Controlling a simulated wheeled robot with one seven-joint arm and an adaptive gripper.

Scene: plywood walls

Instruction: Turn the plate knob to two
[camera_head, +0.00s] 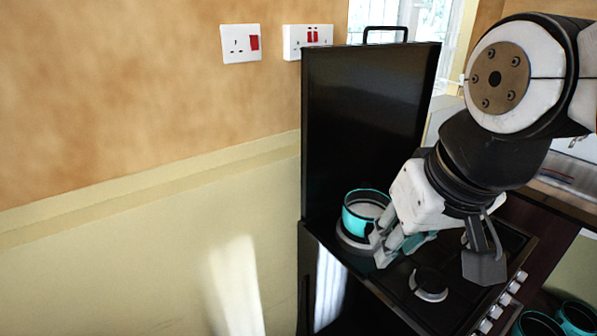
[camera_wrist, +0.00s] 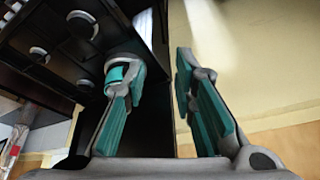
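The stove's silver knobs (camera_head: 505,299) stand in a row along its front edge, at the lower right of the head view. Several show; their markings are too small to read, and I cannot tell which is the plate knob. My gripper (camera_head: 388,246) is over the far left part of the stove, beside a turquoise pot (camera_head: 366,211) and away from the knobs. In the wrist view my gripper (camera_wrist: 156,66) is open, its two teal-padded fingers wide apart with nothing between them. The pot (camera_wrist: 117,76) shows there partly behind the left finger.
The stove's black lid (camera_head: 365,130) stands raised behind the pot. A bare burner (camera_head: 430,283) lies between my gripper and the knobs. Turquoise pots (camera_head: 577,317) are at the lower right. The plain wall (camera_head: 130,270) is at left, with sockets (camera_head: 240,43) above.

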